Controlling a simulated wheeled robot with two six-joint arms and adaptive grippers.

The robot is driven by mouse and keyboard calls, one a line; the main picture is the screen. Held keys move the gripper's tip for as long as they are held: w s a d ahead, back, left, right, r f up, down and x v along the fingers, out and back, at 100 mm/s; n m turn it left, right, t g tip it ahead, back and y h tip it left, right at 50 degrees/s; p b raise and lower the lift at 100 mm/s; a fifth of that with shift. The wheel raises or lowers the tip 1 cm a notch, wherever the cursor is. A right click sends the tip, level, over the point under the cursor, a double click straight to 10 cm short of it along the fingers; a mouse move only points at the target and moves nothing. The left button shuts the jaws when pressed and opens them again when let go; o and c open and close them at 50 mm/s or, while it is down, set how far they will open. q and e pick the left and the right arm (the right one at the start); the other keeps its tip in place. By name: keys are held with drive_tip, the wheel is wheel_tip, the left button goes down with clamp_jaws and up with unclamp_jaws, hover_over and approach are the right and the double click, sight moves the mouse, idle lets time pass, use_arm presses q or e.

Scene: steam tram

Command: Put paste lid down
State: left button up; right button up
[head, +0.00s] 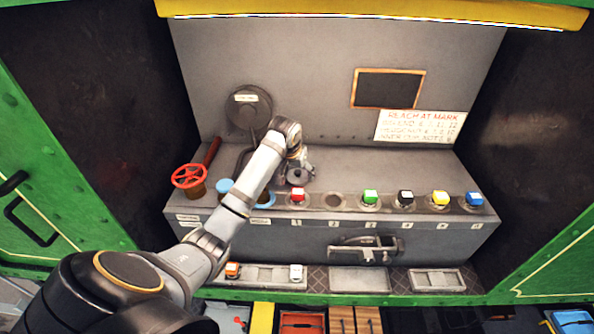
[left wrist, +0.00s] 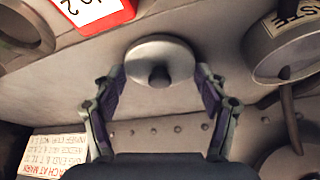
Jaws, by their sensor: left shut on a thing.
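The paste lid, a round grey disc with a dark knob, shows in the left wrist view (left wrist: 150,50). It also shows in the head view (head: 298,177), low over the counter behind the red block. My left gripper (head: 299,163) is shut on the lid, with its fingers at opposite edges in the left wrist view (left wrist: 160,80). I cannot tell whether the lid touches the counter. An open grey pot labelled PASTE (left wrist: 268,58) is at the upper right of the left wrist view, apart from the lid, with a handle sticking out. My right gripper is not in view.
A red-and-white block (head: 297,195) stands in the front row, beside an empty round socket (head: 334,201). Green (head: 370,197), black (head: 405,197), yellow (head: 440,198) and blue (head: 474,199) blocks follow rightward. A red valve wheel (head: 189,177) is at the left. The counter behind the right-hand blocks is clear.

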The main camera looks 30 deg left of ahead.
sight(294, 180)
use_arm(q)
drive_tip(key=o, duration=0.4)
drive_tip(key=shift+w+a+f, duration=0.1)
drive_tip(key=shift+f, duration=0.15)
drive_tip(key=shift+o, duration=1.3)
drive_tip(key=shift+w+a+f, duration=0.1)
drive_tip(key=shift+o, duration=0.5)
drive_tip(key=shift+r, duration=0.25)
drive_tip(key=b+v, duration=0.3)
drive_tip(key=v, duration=0.3)
drive_tip(key=shift+r, duration=0.35)
drive_tip(key=p+v, duration=0.3)
drive_tip(key=v, duration=0.2)
drive_tip(key=shift+s+r, duration=0.3)
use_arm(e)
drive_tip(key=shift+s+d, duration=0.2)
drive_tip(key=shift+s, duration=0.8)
use_arm(q)
drive_tip(key=shift+w, duration=0.1)
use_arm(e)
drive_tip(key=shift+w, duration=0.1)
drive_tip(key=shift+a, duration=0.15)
